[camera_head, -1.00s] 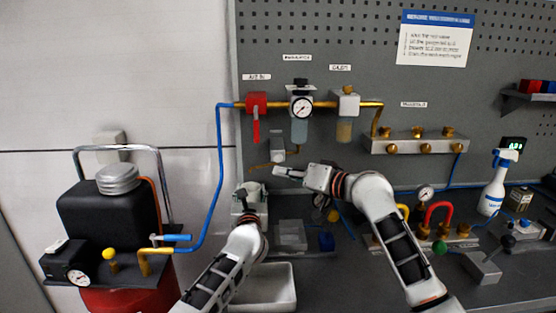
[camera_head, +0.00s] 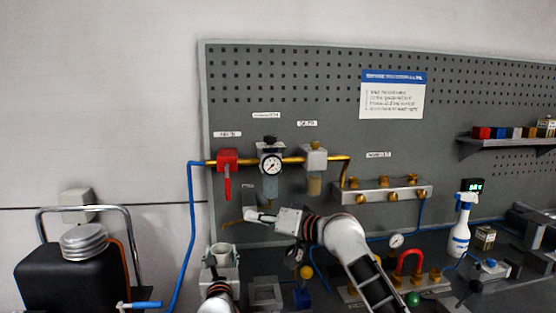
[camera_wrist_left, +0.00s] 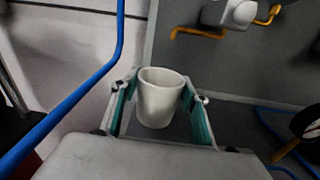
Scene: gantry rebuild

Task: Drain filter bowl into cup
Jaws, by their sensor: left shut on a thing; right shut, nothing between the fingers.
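My left gripper (camera_wrist_left: 158,98) is shut on a white cup (camera_wrist_left: 160,100), which is upright with its mouth up. In the head view the cup (camera_head: 222,249) is below and a little left of a brass spout (camera_head: 230,222), apart from it. The wrist view shows a grey drain block with a pale round face (camera_wrist_left: 238,13) and brass pipes, above and right of the cup. The filter bowl (camera_head: 270,188) hangs under the gauge. My right gripper (camera_head: 252,214) is shut with nothing between its fingers. Its tips are at the drain block and largely hide it. Contact is unclear. The cup's contents cannot be seen.
A red valve (camera_head: 227,160) with a hanging lever and a second bowl (camera_head: 314,185) flank the filter bowl. A blue hose (camera_head: 190,230) runs down left of the cup.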

